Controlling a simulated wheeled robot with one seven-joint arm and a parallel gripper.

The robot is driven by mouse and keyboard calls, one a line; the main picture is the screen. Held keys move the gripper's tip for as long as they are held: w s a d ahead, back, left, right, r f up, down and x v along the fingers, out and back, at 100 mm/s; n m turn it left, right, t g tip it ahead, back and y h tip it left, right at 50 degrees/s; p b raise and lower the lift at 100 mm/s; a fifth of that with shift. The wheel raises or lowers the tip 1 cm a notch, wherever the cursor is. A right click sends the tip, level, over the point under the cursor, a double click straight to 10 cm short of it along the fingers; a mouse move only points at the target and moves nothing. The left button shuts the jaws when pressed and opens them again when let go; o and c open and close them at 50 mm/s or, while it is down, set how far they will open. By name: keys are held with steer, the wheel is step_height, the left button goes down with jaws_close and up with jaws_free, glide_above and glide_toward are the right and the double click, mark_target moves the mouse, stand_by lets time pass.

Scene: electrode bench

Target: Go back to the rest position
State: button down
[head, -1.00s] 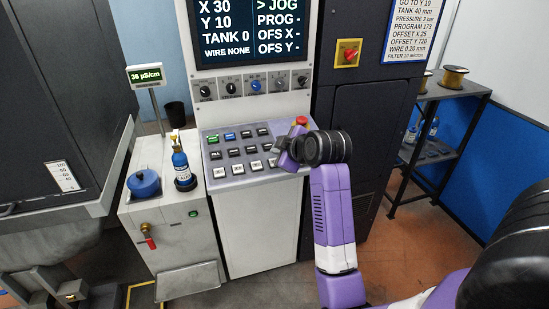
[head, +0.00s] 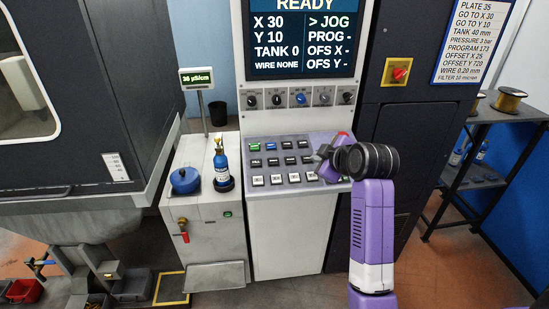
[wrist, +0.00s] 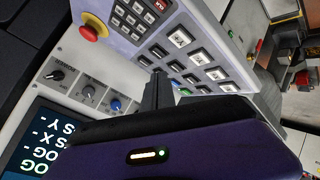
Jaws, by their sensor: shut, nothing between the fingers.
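My gripper (head: 324,155) is at the right side of the control panel's keypad (head: 268,164) in the head view, held close over the keys. In the wrist view its dark fingers (wrist: 158,92) are together, with nothing between them, beside the keys. I cannot tell whether they touch the panel. The purple arm rises in front of the cabinet and bends toward the panel. The screen (head: 303,38) reads READY, X 30, Y 10, TANK 0, WIRE NONE and JOG.
A red emergency button (wrist: 94,26) sits near the gripper. A row of knobs (head: 301,98) lies above the keypad. A blue bottle (head: 221,165) and blue-lidded pot (head: 185,180) stand on the left cabinet. A shelf with wire spools (head: 510,100) stands right.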

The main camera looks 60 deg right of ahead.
step_height(320, 180, up, 6)
steer(key=d+m+t+h, duration=0.1)
steer(key=m+t+h, duration=0.1)
steer(key=m+h, duration=0.2)
steer(key=s+a+f+t+y+b, duration=0.1)
steer(key=a+f+t+y+b, duration=0.2)
steer(key=a, duration=0.8)
steer(key=s+a+f+t, duration=0.25)
steer(key=a+f, duration=0.25)
steer(key=a, duration=0.7)
steer(key=s+a+f+n+y+b, duration=0.1)
steer(key=s+a+f+y, duration=0.3)
steer(key=s+a, duration=0.5)
steer(key=s+a+f+n+g+y+b, duration=0.1)
steer(key=s+a+f+y+b, duration=0.1)
steer(key=s+a+f+y, duration=0.2)
steer(key=s+a+f, duration=0.3)
steer(key=s+a, duration=0.2)
steer(key=a, duration=0.1)
steer(key=shift+a+f+b, duration=0.3)
steer(key=shift+a+b, duration=0.05)
steer(key=shift+b, duration=0.05)
